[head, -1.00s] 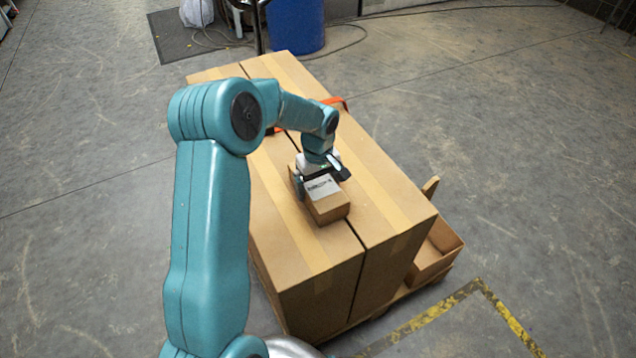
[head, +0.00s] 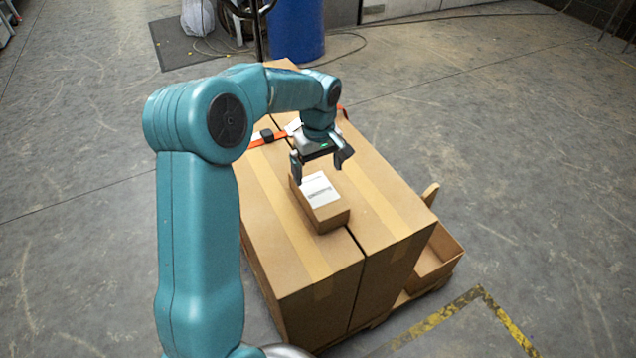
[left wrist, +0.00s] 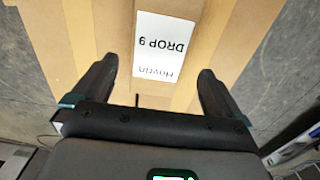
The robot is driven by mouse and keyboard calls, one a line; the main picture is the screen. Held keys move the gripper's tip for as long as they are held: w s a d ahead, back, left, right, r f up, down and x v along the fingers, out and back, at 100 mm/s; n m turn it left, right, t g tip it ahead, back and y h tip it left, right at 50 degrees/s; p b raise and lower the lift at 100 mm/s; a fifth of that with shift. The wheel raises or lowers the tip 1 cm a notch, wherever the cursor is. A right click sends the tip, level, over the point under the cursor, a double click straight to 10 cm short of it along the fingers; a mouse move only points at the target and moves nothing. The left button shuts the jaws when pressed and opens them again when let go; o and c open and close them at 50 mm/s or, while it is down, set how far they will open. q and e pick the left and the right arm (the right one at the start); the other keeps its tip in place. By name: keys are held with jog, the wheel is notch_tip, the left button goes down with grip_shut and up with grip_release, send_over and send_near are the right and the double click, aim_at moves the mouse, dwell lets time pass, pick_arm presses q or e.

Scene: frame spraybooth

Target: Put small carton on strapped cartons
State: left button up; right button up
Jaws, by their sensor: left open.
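The small carton (head: 326,214) is a brown box with a white label on top. It rests on the strapped cartons (head: 270,222), across the seam between two large taped boxes, towards their near end. An orange strap shows behind it. My left gripper (head: 322,172) is open and empty, above and just behind the small carton, apart from it. In the left wrist view the label of the small carton (left wrist: 164,52) shows upside down, ahead of the open fingers (left wrist: 155,88). My right gripper is not in view.
The cartons stand on a pallet, with an open cardboard tray (head: 440,258) at its right side. A blue barrel (head: 296,28) and a dark mat (head: 188,42) lie beyond. The floor to the right is clear.

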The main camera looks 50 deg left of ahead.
pick_arm(q)
notch_tip(320, 180, up, 4)
jog(key=shift+f, duration=0.25)
dwell(0.4)
